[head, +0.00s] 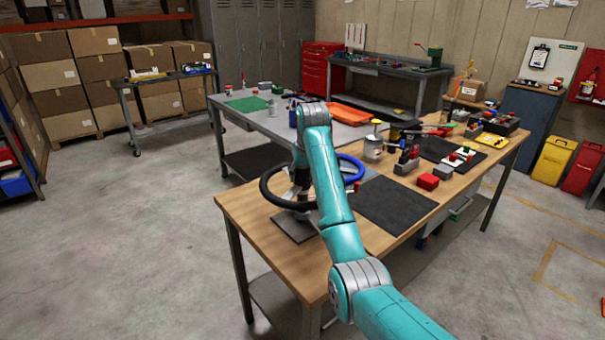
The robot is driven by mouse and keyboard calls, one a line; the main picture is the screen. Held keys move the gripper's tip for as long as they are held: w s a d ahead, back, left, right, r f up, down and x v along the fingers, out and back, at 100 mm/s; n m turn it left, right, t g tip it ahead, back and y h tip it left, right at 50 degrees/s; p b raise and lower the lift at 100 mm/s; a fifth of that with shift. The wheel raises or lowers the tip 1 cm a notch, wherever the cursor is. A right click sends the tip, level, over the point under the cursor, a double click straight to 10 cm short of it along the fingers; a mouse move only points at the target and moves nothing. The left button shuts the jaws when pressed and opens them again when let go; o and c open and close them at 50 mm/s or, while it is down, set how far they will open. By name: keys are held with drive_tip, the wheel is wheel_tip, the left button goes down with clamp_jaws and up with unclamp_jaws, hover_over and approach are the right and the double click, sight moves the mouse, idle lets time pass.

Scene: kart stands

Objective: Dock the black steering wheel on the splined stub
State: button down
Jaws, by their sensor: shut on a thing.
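The black steering wheel (268,196) is over the near left corner of the wooden bench, roughly level, its right side hidden behind my arm. My gripper (299,191) points down at the wheel's middle and is shut on it; the fingertips are small and partly hidden. Under the wheel, a grey base plate (290,229) lies on the bench with a short dark post rising from it. The splined stub itself cannot be made out. I cannot tell whether the wheel touches the post or is just above it.
A blue ring-shaped wheel (362,170) is just right of my arm. A dark mat (395,205), a red block (428,182), a metal can (373,149) and several tools occupy the wooden bench (258,228). A grey table (262,122) stands behind. The floor at left is clear.

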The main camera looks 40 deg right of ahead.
drive_tip(key=shift+f, duration=0.2)
drive_tip(key=c, duration=0.7)
unclamp_jaws()
drive_tip(key=shift+f, duration=0.1)
